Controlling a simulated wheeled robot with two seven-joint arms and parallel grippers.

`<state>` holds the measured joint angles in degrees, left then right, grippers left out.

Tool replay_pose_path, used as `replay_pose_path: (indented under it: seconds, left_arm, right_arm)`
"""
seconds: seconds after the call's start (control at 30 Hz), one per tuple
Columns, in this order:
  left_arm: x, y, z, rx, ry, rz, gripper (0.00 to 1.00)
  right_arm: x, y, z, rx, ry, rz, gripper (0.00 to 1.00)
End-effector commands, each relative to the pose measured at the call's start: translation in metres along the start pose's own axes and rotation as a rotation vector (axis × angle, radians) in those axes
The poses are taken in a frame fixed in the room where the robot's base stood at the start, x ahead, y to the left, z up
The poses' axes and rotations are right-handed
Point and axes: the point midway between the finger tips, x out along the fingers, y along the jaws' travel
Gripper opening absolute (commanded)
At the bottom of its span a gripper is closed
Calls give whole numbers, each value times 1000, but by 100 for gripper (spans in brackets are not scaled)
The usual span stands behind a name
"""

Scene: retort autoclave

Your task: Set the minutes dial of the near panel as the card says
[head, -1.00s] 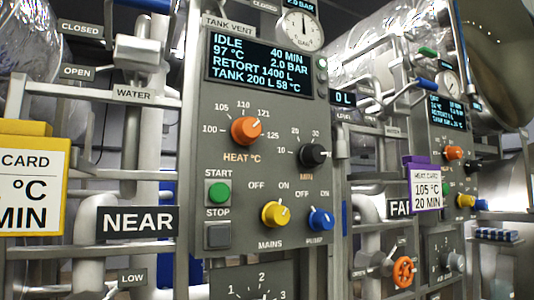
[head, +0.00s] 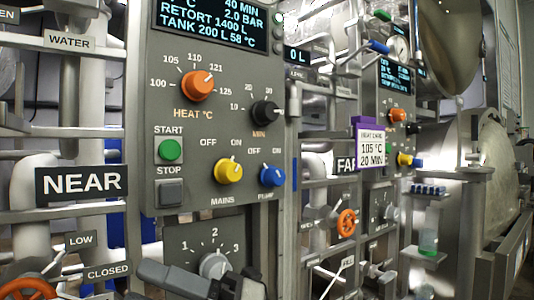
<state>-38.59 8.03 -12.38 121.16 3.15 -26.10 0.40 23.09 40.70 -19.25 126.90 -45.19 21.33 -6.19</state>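The near panel (head: 210,140) stands left of centre, with a NEAR plate (head: 82,183) to its left. Its black minutes dial (head: 265,113), marked MIN, sits right of the orange heat dial (head: 197,86). The minutes pointer appears turned to the right, past the printed 20. The display (head: 212,22) reads 40 MIN. The near panel's yellow card is out of view. A dark grey gripper (head: 200,280), seemingly my left, shows at the bottom edge, below the minutes dial and apart from it. Its fingers are not clear. My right gripper is not in view.
Start button (head: 170,150), yellow mains knob (head: 229,171) and blue pump knob (head: 272,176) sit below the dials. A numbered grey knob (head: 214,265) is behind the gripper. The far panel's purple-topped card (head: 371,148) reads 105 °C, 20 MIN. Pipes flank the panel.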

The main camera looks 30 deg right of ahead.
Motion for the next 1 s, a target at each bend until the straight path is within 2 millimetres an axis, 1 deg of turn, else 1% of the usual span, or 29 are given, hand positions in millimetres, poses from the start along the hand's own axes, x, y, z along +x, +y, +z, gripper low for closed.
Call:
replay_pose_path:
  seconds: [0.03, 0.07, 0.1, 0.13, 0.17, 0.2, 0.23, 0.27, 0.3, 0.37, 0.4, 0.47, 0.5, 0.6, 0.7, 0.73, 0.8, 0.87, 1.0]
  left_arm:
    - [-1, 0, 0, 2, -6, -1, 36]
    - [-1, 0, 1, 3, -9, -1, 36]
    - [-2, 0, 1, 4, -11, -2, 36]
    - [-2, 0, 1, 5, -12, -3, 36]
    - [-2, 0, 0, 7, -12, -3, 36]
    - [-3, 0, 0, 9, -12, -4, 36]
    - [-3, 0, -1, 11, -13, -4, 36]
    - [-4, -1, -1, 13, -13, -5, 36]
    - [-4, -1, -2, 15, -14, -6, 36]
    - [-5, -1, -2, 19, -15, -7, 36]
    - [-5, -1, -2, 21, -17, -7, 36]
    - [-6, -1, -2, 23, -20, -8, 36]
    - [-6, -2, -1, 24, -22, -8, 36]
    - [-6, -2, 1, 26, -28, -9, 36]
    - [-6, -2, 3, 28, -33, -10, 36]
    - [-6, -2, 3, 28, -33, -10, 36]
    - [-6, -2, 2, 29, -32, -10, 36]
    - [-6, -2, 1, 30, -31, -10, 36]
    - [-8, -2, -4, 34, -29, -12, 36]
  right_arm:
    - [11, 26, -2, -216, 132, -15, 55]
    - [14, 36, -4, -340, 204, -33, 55]
    - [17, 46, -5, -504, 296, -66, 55]
    - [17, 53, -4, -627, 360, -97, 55]
    - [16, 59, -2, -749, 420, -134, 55]
    - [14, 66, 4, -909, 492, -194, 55]
    - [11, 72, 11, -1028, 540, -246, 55]
    - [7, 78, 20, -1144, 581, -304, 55]
    - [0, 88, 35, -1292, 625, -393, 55]
    - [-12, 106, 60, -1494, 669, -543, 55]
    - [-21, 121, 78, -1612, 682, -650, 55]
    - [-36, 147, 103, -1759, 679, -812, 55]
    - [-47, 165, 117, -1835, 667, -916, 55]
    - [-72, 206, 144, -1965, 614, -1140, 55]
    - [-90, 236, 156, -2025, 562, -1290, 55]
    - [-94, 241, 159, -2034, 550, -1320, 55]
    - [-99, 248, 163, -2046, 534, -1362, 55]
    - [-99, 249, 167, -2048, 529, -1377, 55]
    - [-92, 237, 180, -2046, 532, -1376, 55]
